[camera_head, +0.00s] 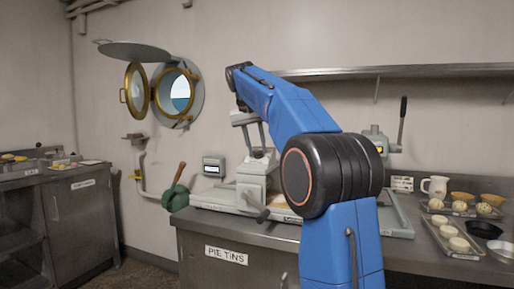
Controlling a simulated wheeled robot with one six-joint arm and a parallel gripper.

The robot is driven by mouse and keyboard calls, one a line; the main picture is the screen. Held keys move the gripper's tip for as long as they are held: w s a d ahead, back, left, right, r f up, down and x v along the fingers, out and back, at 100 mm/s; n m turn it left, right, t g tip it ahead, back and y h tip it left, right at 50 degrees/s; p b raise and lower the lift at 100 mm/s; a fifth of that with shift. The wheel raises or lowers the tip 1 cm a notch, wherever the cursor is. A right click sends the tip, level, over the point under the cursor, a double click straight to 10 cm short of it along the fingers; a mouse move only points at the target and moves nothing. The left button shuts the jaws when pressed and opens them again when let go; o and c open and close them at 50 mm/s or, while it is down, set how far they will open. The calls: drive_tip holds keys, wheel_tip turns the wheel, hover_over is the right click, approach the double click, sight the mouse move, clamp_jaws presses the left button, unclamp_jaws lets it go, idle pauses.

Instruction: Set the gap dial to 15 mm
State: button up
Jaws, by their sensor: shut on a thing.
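The pale dough sheeter (258,182) stands on the steel counter, its bed running left and right behind my arm. My gripper (258,153) points down from the end of my blue arm, with its fingertips at the top of the sheeter's head. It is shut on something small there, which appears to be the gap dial. The dial's face and marks are too small and too covered to read. A small grey display box (213,166) with a lit screen is to the left of the sheeter; its reading is too small to make out.
A lever handle (264,214) sticks out at the sheeter's front. The counter (215,238) bears a "PIE TINS" label. To the right are a white jug (435,187), trays of dough balls and a dark pan (484,230). A shelf (430,70) runs above. The open porthole (178,92) is at left.

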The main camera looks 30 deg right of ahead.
drive_tip(key=n, duration=0.4)
drive_tip(key=shift+a+n+h, duration=0.15)
drive_tip(key=shift+n+h, duration=0.15)
drive_tip(key=n, duration=0.3)
drive_tip(key=shift+a+n+h, duration=0.1)
drive_tip(key=shift+n+h, duration=0.2)
drive_tip(key=n, duration=0.3)
drive_tip(key=shift+f+n, duration=0.1)
drive_tip(key=shift+n, duration=0.2)
drive_tip(key=n, duration=0.3)
drive_tip(key=shift+s+a+h, duration=0.1)
drive_tip(key=shift+h, duration=0.2)
drive_tip(key=n, duration=0.4)
drive_tip(key=shift+f+t, duration=0.1)
drive_tip(key=shift+t, duration=0.2)
drive_tip(key=n, duration=0.4)
drive_tip(key=shift+s+n+t, duration=0.15)
drive_tip(key=shift+n+t, duration=0.15)
drive_tip(key=shift+n, duration=0.1)
drive_tip(key=n, duration=0.3)
drive_tip(key=shift+s+n+t, duration=0.1)
drive_tip(key=shift+n+t, duration=0.2)
drive_tip(key=shift+n, duration=0.1)
drive_tip(key=shift+s+n, duration=0.1)
drive_tip(key=shift+n, duration=1.8)
